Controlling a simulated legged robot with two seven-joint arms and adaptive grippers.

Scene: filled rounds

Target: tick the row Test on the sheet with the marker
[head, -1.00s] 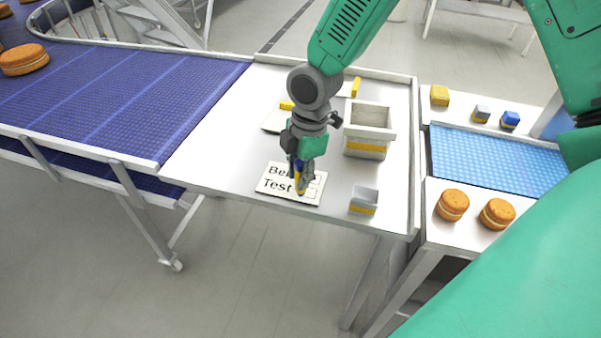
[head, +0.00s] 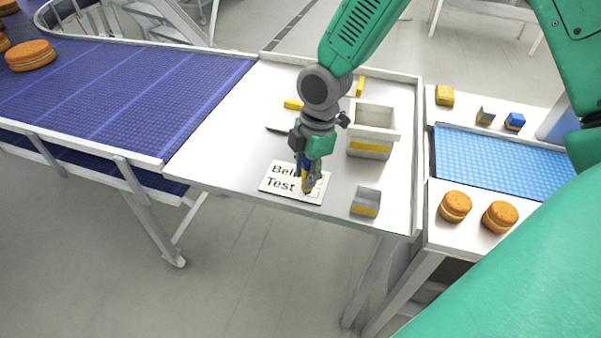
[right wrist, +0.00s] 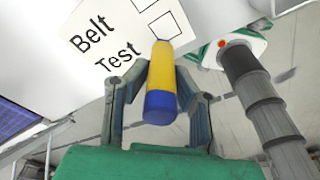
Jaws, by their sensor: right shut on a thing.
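The white sheet (head: 274,189) lies on the white table near its front edge, with the printed rows Belt and Test. In the right wrist view the sheet (right wrist: 60,75) shows an outlined box beside each word; the Test box looks blank inside where I see it. My right gripper (head: 308,186) is shut on the marker, upright over the right part of the sheet. The marker (right wrist: 162,75) is yellow with a blue end. Its far end is just below the Test box in that view; its tip is hidden, so contact with the sheet cannot be told. My left gripper is not in view.
A grey-white bin (head: 371,130) and a small grey box (head: 366,202) stand right of the sheet. Yellow pieces lie behind the arm. A blue belt (head: 130,95) joins the table at left. Two round biscuits (head: 456,207) sit on the right-hand stand.

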